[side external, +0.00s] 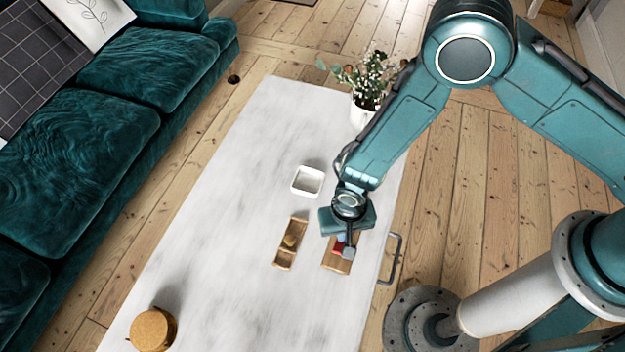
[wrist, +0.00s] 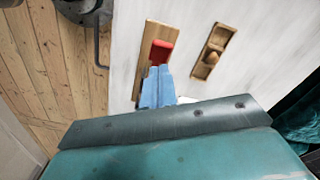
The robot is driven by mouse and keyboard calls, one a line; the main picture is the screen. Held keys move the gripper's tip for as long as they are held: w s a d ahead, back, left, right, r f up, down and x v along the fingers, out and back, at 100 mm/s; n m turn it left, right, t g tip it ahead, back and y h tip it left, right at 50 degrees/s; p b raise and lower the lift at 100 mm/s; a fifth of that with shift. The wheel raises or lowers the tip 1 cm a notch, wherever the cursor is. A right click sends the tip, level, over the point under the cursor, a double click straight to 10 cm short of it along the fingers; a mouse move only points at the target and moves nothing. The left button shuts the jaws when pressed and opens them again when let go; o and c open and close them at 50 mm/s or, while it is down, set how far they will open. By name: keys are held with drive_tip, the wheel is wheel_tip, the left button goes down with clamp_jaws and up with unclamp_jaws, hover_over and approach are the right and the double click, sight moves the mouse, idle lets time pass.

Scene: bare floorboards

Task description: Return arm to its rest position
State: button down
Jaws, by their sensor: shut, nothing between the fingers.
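My gripper (side external: 347,252) is over the right side of the white table in the side view, its fingers pointing down. In the wrist view the blue fingers of my gripper (wrist: 157,84) are together with nothing between them. They show in front of a wooden board (side external: 334,265) with a red block on it (wrist: 161,51). The board also shows in the wrist view (wrist: 147,40). My gripper partly hides the board and the block in the side view. I cannot tell whether the fingertips touch the block.
On the white table (side external: 230,200) are a wooden tray (side external: 282,256) with a small brown item, a white square dish (side external: 307,181), a round cork-coloured container (side external: 153,329) and a potted plant (side external: 364,110). A metal handle (side external: 390,258) is at the table's right edge. A teal sofa (side external: 80,150) is left.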

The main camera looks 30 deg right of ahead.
idle(0.3)
drive_tip(key=shift+w+r, duration=0.3)
drive_tip(key=shift+r, duration=0.25)
drive_tip(key=w+d+r+t, duration=0.15)
drive_tip(key=d+r, duration=0.25)
drive_tip(key=r, duration=0.6)
drive_tip(key=w+d+r+n+y, duration=0.15)
drive_tip(key=d+r, duration=0.25)
drive_tip(key=r, duration=0.5)
drive_tip(key=w+d+r+t+h, duration=0.1)
drive_tip(key=w+d+r, duration=0.3)
drive_tip(key=r, duration=0.6)
drive_tip(key=s+d+r+t, duration=0.1)
drive_tip(key=s+d+r, duration=0.6)
drive_tip(key=d+r, duration=0.3)
drive_tip(key=s+d+r+t, duration=0.1)
drive_tip(key=s+d+r, duration=0.1)
drive_tip(key=s, duration=0.4)
drive_tip(key=s+d+r+n+t, duration=0.1)
drive_tip(key=s+d+r, duration=0.2)
drive_tip(key=s, duration=0.4)
drive_tip(key=shift+s+d+r, duration=0.15)
drive_tip(key=shift+d+r, duration=0.15)
drive_tip(key=shift+d, duration=0.55)
